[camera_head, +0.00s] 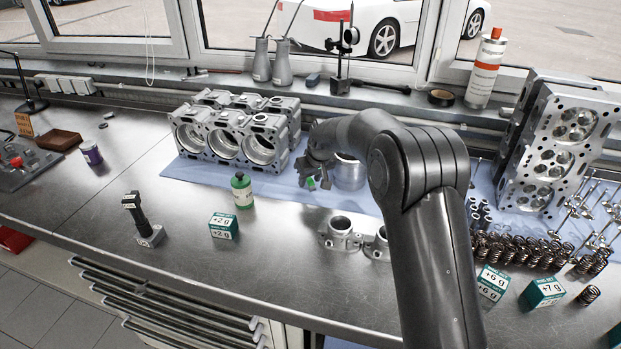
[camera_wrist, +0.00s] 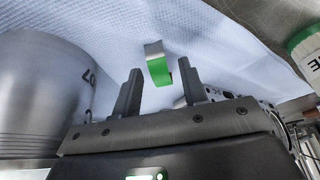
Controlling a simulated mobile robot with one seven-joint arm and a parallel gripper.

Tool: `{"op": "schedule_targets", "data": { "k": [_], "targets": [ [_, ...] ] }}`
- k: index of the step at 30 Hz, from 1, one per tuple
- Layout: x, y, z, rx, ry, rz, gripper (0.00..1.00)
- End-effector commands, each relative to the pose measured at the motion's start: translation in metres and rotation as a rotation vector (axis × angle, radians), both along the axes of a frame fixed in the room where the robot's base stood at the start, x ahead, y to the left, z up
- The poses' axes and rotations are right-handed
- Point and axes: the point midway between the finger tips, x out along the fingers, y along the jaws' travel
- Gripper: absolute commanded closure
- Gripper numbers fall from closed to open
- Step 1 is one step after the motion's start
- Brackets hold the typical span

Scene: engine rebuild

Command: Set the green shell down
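The green shell (camera_wrist: 158,64), a small curved piece with a silver end and a green face, shows in the wrist view just beyond my fingertips, against the blue cloth. In the head view its green face (camera_head: 311,184) shows below my gripper (camera_head: 316,172). In the wrist view my gripper (camera_wrist: 161,82) is open, with one finger on each side of the shell and a visible gap to each. The shell seems to rest on the blue cloth (camera_head: 335,196), but its contact with the cloth is not clear.
A silver cylinder (camera_head: 350,174) stands close to my gripper, large at left in the wrist view (camera_wrist: 40,90). The engine block (camera_head: 238,135) is behind left. A green bottle (camera_head: 242,191), a +2 g box (camera_head: 223,226) and metal caps (camera_head: 342,236) stand nearby.

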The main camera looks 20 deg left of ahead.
Motion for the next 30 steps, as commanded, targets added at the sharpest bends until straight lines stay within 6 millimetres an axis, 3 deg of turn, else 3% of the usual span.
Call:
{"op": "schedule_targets", "data": {
  "k": [7,21,30],
  "targets": [
    [-0.002,-0.002,0.010,0.001,-0.001,0.000,0.61],
    [-0.026,-0.028,0.096,0.001,-0.003,0.000,0.61],
    [-0.032,-0.033,0.114,0.000,0.000,0.000,0.61]
  ]
}}
